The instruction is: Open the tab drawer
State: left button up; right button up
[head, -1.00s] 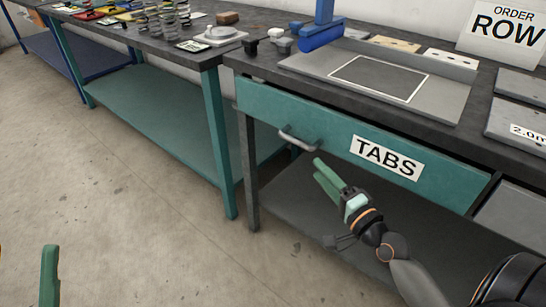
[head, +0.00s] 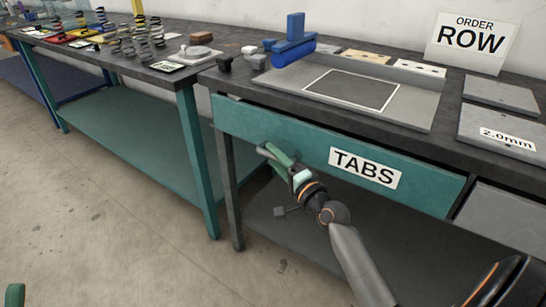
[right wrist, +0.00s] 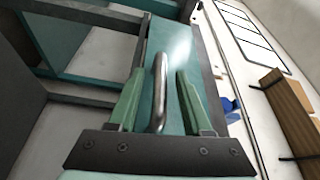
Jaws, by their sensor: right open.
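The tab drawer (head: 300,140) has a teal front with a white TABS label (head: 365,167) and sits under the dark bench top; it looks shut. My right gripper (head: 272,155) is at the left part of the drawer front. In the right wrist view the grey bar handle (right wrist: 159,90) lies between its two open green fingers, with visible space on both sides. In the head view the gripper mostly hides the handle. A green fingertip of my left gripper (head: 14,295) shows at the lower left corner, too little to tell its state.
The bench top holds a grey plate with a framed dark area (head: 352,90), a blue block fixture (head: 292,45) and an ORDER ROW sign (head: 468,42). A teal bench (head: 190,160) with springs stands to the left. The floor before the drawer is clear.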

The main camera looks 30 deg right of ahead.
jog(key=shift+w, duration=0.5)
grip_shut()
dwell(1.2)
